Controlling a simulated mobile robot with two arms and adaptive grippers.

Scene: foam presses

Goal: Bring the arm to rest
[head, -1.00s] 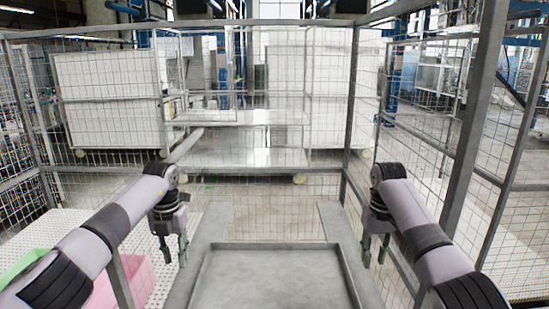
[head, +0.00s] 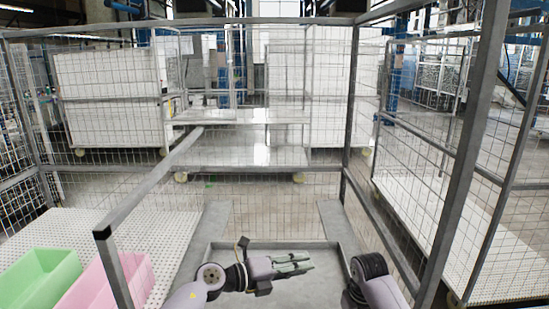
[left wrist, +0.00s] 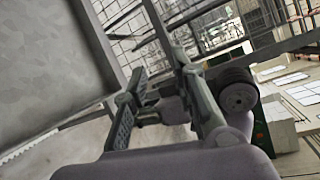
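My left gripper (head: 296,263) is in the lower middle of the head view, over a grey tray-like surface, with its fingers pointing right. In the left wrist view my left gripper (left wrist: 160,112) shows two dark fingers set apart with nothing between them. It is open and empty. My right arm (head: 375,282) shows only as a bent link at the bottom right of the head view. The right gripper is out of the picture.
The grey surface (head: 340,243) has a raised rim. Mesh fence frames (head: 350,110) stand around it, with a near post at left. A green bin (head: 40,275) and a pink bin (head: 138,278) sit on a white perforated surface (head: 155,230) at left.

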